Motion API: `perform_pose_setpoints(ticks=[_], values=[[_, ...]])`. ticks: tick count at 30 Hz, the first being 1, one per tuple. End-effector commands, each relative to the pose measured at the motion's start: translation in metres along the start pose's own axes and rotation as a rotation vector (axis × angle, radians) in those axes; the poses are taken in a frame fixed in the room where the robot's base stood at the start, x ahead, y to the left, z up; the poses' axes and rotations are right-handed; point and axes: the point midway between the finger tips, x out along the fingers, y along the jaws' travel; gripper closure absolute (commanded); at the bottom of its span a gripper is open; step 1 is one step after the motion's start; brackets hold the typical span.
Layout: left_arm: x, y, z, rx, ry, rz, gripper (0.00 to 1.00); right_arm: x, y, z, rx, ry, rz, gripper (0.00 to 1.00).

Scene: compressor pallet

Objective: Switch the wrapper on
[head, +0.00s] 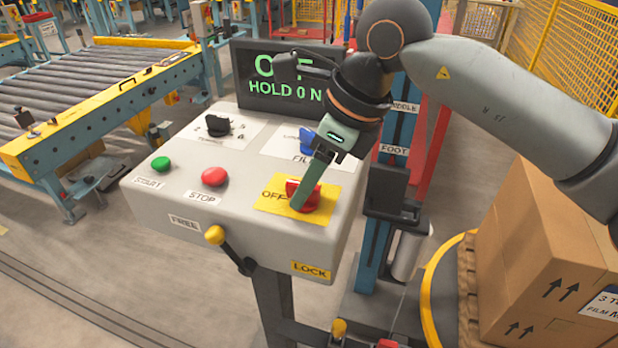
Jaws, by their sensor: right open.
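The wrapper's grey control box (245,215) stands in the middle of the head view. Its red rotary switch (311,203) sits on a yellow plate (268,203) marked OFF at its left; the rest of the plate's lettering is hidden. My right gripper (304,188) is open and comes down from above, with a green finger over the switch, hiding part of it. I cannot tell whether it touches the switch. My left gripper is not in view.
The box also carries a green START button (160,164), a red STOP button (214,177), a black knob (218,126), a blue knob (306,140) and a yellow-tipped lever (215,235) between FREE and LOCK labels. Cartons (535,260) stand at right; a roller conveyor (90,85) is at left.

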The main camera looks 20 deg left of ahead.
Motion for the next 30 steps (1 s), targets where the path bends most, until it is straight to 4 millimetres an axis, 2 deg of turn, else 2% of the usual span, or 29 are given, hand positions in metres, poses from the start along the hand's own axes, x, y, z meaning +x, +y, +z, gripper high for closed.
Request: perform_pose_setpoints(ticks=[2,15,30], values=[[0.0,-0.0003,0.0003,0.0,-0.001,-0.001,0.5,0.0,0.0001,0.0001,0.0,0.0,0.0,0.51],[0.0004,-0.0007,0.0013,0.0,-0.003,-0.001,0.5,-0.0004,0.0001,0.0,0.0,0.0,0.0,1.0],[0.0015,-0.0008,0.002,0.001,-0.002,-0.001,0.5,-0.0001,0.0002,-0.0002,0.007,0.0,-0.003,1.0]])
